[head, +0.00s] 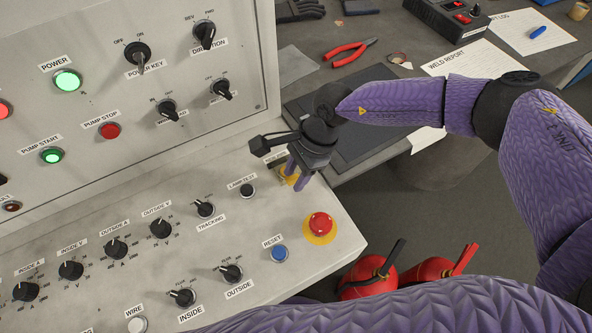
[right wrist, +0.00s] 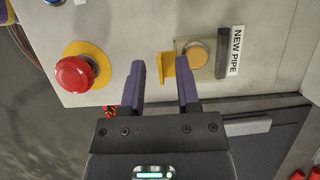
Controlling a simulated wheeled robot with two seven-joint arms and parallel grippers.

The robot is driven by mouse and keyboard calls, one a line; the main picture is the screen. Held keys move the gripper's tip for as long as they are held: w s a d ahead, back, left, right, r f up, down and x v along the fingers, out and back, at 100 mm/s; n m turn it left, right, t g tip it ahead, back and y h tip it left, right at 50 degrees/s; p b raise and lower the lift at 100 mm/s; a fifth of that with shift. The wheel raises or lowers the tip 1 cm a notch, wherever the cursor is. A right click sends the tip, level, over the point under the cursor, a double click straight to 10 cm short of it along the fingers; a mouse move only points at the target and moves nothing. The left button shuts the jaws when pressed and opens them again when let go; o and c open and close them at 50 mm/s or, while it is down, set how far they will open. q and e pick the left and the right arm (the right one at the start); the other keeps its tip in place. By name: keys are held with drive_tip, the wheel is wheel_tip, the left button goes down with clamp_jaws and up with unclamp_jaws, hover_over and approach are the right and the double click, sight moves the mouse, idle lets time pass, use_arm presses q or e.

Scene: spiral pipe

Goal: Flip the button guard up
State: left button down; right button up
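The button guard (right wrist: 168,66) shows in the right wrist view as a yellow tab beside a round yellow button (right wrist: 197,52) on a grey-olive plate labelled NEW PIPE. Whether a clear cover lies over the button is hard to tell. My right gripper (right wrist: 161,88) is open; its two purple fingers stand apart, with the tab between or just beyond their tips. The right finger overlaps the button's edge in the picture; contact is unclear. In the head view my right gripper (head: 301,182) points down at the panel's back right corner and hides most of the guard. My left gripper is not in view.
A red emergency button (head: 320,224) on a yellow disc and a blue RESET button (head: 279,253) sit near the guard. Knobs cover the console (head: 345,250) to the left. A dark table with red pliers (head: 350,52) stands behind; red canisters (head: 367,278) stand below right.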

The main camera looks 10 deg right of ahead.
clamp_jaws()
idle(1.3)
